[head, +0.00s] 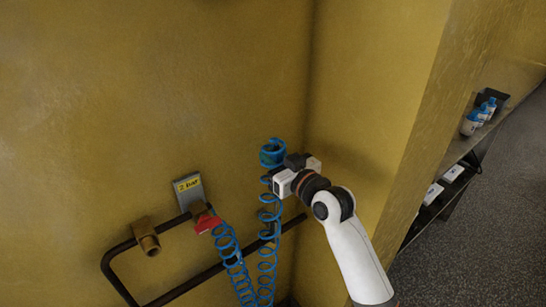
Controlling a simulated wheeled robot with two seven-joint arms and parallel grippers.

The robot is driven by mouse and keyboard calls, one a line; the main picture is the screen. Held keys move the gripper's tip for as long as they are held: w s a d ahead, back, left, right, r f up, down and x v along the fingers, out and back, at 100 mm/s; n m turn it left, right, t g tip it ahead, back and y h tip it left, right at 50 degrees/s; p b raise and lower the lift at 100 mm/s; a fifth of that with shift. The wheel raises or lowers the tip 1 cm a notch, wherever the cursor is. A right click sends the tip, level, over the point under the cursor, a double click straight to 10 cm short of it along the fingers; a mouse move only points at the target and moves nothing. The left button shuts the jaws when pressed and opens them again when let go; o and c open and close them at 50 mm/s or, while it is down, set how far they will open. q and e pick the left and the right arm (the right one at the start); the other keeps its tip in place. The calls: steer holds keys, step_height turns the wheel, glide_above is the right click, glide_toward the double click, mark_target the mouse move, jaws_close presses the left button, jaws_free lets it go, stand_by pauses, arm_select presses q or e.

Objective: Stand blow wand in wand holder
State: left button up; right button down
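My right arm comes in from the lower right. Its gripper (280,181) is at the blue coiled hose (268,215), near the wall corner. The fingers are mostly hidden behind the gripper body and the coils, so I cannot tell whether they are open or shut. I cannot make out the blow wand clearly; a dark greenish part (270,155) shows inside the top coils, beside the gripper. A brown, short tube-like fitting (147,240), which looks like the wand holder, sits at the rail to the left, apart from the gripper. My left gripper is not in view.
A dark pipe rail (190,285) runs low along the yellow wall. A grey plate (187,188) labelled "2 bar" stands above a red part (207,222) where the hose ends. At right, a shelf (466,150) holds blue-and-white bottles (475,120).

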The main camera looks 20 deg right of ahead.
stand_by(0.3)
steer(key=shift+f+b, duration=3.5)
steer(key=shift+f, duration=1.85)
steer(key=c, duration=1.1)
jaws_free()
steer(key=b+v, duration=0.1)
steer(key=v, duration=1.1)
